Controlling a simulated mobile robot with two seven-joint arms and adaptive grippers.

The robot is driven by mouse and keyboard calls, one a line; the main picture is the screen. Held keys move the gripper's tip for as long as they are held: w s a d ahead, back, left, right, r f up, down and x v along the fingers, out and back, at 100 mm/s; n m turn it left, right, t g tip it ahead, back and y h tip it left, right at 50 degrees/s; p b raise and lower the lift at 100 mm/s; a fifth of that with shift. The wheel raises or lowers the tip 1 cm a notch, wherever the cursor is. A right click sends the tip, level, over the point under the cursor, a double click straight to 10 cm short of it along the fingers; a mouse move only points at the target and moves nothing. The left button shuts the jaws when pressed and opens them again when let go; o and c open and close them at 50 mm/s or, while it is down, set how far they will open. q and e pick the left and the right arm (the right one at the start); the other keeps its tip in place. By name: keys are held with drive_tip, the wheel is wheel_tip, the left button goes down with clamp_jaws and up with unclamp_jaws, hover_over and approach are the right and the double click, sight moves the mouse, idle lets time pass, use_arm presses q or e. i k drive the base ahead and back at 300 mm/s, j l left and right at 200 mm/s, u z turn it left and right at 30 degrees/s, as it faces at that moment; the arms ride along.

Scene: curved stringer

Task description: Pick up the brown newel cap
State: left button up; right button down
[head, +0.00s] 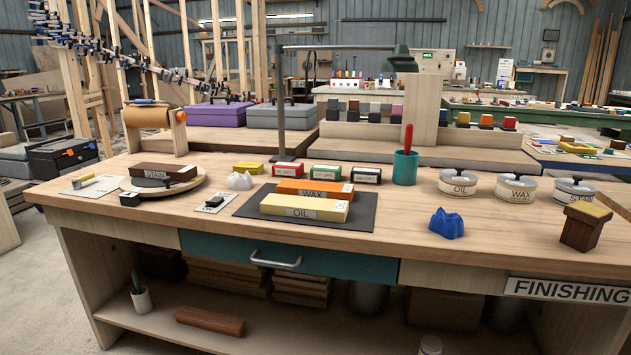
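A dark brown block shaped like a newel cap (583,230) stands upright near the right end of the finishing bench, close to the front edge. It has a flared, overhanging top with a tan upper face and a narrower body below. Nothing touches it. Neither of my grippers shows in the head view.
The wooden bench (330,245) has free room in front of the oil tin (458,184), wax tin (515,189) and stain tin (572,193). A crumpled blue cloth (446,224) lies left of the cap. A dark mat (257,205) holds labelled blocks. A teal cup (405,168) stands behind.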

sight(585, 222)
drive_tip(key=z, duration=1.3)
drive_tip(key=k+l+z, duration=0.2)
drive_tip(key=i+l, duration=0.05)
